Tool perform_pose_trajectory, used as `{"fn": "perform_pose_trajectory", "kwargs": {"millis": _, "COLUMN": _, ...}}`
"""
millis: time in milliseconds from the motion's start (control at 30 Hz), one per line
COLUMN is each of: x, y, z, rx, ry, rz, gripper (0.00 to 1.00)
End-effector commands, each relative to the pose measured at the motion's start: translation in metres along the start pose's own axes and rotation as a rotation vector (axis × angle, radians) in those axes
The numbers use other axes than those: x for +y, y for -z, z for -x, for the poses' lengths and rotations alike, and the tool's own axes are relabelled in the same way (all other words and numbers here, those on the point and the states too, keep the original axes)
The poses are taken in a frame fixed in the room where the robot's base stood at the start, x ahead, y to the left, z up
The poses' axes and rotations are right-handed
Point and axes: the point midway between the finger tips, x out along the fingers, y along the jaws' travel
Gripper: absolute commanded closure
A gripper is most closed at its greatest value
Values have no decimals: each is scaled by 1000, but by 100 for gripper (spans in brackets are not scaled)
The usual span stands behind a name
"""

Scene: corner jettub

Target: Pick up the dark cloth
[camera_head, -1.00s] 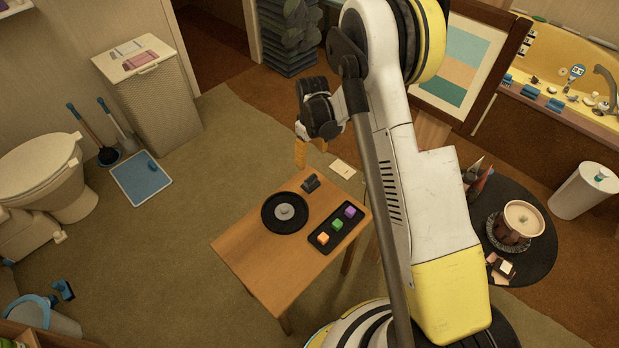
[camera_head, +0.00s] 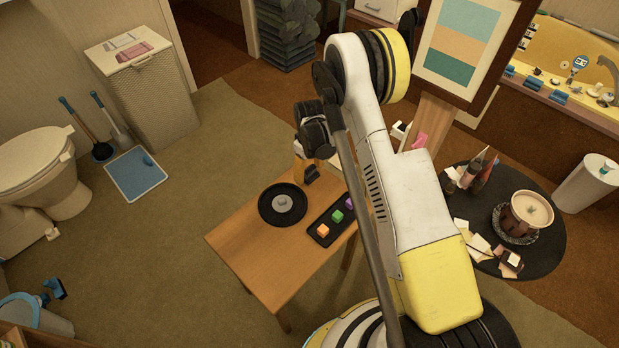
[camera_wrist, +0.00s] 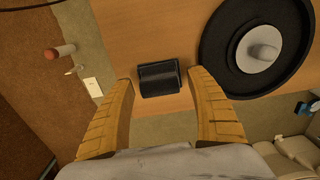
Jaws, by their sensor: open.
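The dark cloth (camera_wrist: 159,79) is a small, folded, near-black bundle on the wooden table, close to the table's edge. In the head view the cloth (camera_head: 311,173) shows at the table's far corner, just beside my fingers. My gripper (camera_wrist: 162,97) is open and empty, with its two yellow-orange fingers spread to either side of the cloth in the wrist view. The fingertips appear close to the cloth, but I cannot tell their height above the table. In the head view my gripper (camera_head: 303,172) is partly hidden by its own dark wrist.
A round black tray (camera_head: 264,207) with a grey knob-like object (camera_head: 282,202) lies close to the cloth. A dark tray (camera_head: 318,229) with coloured cubes is at the table's right side, partly behind my arm. The table's near-left part (camera_head: 250,250) is clear.

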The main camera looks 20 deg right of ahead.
Motion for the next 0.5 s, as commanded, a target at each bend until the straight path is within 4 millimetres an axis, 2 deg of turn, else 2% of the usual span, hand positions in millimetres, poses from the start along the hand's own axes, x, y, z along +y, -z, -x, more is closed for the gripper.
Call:
{"fn": "perform_pose_trajectory", "kwargs": {"millis": 200, "x": 0, "y": 0, "z": 0, "rx": 0, "ry": 0, "rz": 0, "gripper": 35}}
{"fn": "perform_pose_trajectory", "kwargs": {"millis": 367, "x": 0, "y": 0, "z": 0, "rx": 0, "ry": 0, "rz": 0, "gripper": 84}}
{"fn": "perform_pose_trajectory", "kwargs": {"millis": 400, "x": 0, "y": 0, "z": 0, "rx": 0, "ry": 0, "rz": 0, "gripper": 88}}
{"fn": "perform_pose_trajectory", "kwargs": {"millis": 500, "x": 0, "y": 0, "z": 0, "rx": 0, "ry": 0, "rz": 0, "gripper": 88}}
